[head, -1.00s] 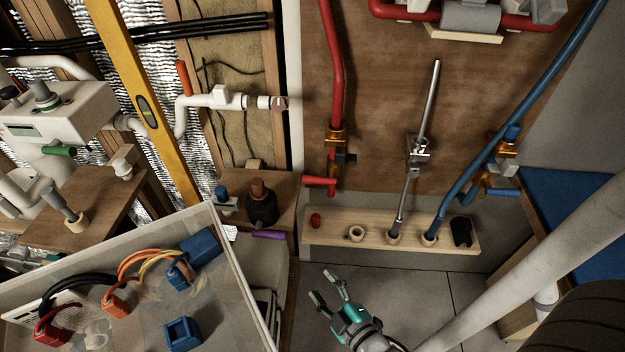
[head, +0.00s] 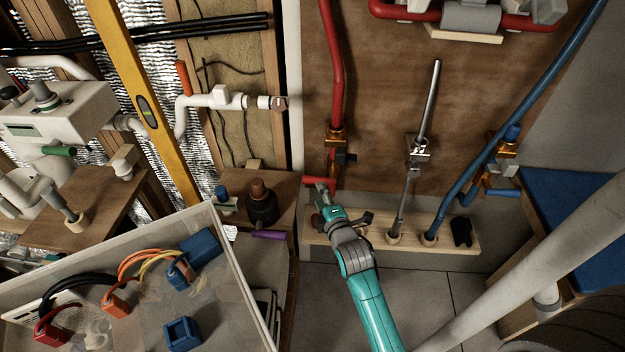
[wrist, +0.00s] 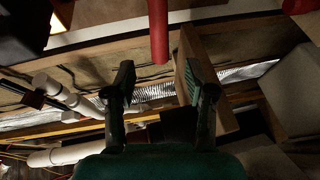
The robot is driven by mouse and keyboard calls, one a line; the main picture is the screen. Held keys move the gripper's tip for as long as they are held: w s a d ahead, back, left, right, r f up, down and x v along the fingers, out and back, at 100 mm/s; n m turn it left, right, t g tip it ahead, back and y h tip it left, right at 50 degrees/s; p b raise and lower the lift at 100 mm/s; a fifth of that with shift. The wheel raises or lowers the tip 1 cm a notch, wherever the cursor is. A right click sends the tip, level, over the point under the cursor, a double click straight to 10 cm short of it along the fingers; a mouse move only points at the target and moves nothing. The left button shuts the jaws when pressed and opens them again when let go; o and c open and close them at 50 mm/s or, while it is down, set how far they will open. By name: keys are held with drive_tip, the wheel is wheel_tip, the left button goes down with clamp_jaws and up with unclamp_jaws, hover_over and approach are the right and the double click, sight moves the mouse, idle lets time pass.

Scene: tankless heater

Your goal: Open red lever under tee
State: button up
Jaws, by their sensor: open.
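The brass tee (head: 336,136) sits on the vertical red pipe (head: 333,70) on the brown board. Under it, a short red lever (head: 313,180) sticks out to the left. In the wrist view a red rod (wrist: 158,35), likely that lever, reaches down between the fingertips. My gripper (head: 327,188) is open just below and in front of the lever. Its two fingers show in the wrist view (wrist: 157,72) on either side of the rod's end, with gaps. Whether either finger touches it I cannot tell. The gripper partly covers the lower red pipework.
A wooden strip (head: 460,216) with holes runs under the board, close to my gripper. A metal rod (head: 429,100) and a blue pipe (head: 540,100) stand to the right. A dark bottle (head: 262,206) and a grey bin (head: 236,290) are at left.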

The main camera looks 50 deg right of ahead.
sight(314, 183)
drive_tip(key=x, duration=0.8)
drive_tip(key=shift+w+d, duration=0.15)
drive_tip(key=shift+w, duration=0.1)
clamp_jaws()
